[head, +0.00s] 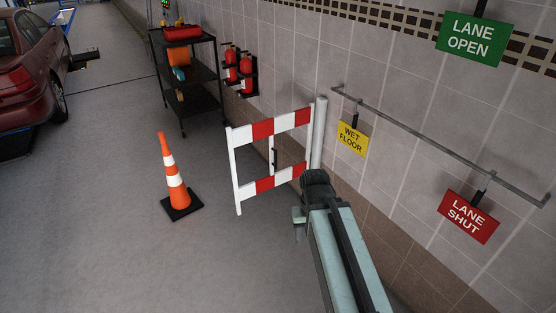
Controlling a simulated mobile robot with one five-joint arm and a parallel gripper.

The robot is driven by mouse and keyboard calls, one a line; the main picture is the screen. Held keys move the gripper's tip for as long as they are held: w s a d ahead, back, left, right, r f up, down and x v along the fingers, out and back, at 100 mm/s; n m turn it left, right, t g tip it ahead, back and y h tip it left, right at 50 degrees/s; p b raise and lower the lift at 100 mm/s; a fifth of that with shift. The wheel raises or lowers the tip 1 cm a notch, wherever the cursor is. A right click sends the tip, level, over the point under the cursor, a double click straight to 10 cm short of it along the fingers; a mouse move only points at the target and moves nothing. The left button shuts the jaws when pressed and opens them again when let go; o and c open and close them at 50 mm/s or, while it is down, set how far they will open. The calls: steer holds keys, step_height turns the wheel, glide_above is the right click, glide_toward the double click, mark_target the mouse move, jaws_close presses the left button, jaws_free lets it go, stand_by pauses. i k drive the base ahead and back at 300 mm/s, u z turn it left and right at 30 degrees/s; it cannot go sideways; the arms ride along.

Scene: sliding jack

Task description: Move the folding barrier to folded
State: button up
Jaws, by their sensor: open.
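The folding barrier (263,129) is a white frame with red and white bands at top and bottom. It stands upright, hinged at a grey post (319,132) near the tiled wall, and swings out from the wall into the floor space. A dark vertical handle (275,158) shows in its middle. My gripper (299,222) is at the end of my arm, in front of the barrier's lower right part in the picture. It looks apart from the handle and holds nothing that I can see. My arm hides the foot of the post.
An orange cone (173,180) stands left of the barrier. A black shelf cart (187,75) and red extinguishers (239,70) are behind it. A wall rail (440,143) carries a yellow sign (352,139) and a red sign (468,216). The floor at left front is clear.

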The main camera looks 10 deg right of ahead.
mark_target(241, 136)
steer(key=u, duration=1.45)
steer(key=i, duration=1.4)
steer(key=z, duration=1.15)
steer(key=i, duration=1.05)
steer(key=u, duration=0.1)
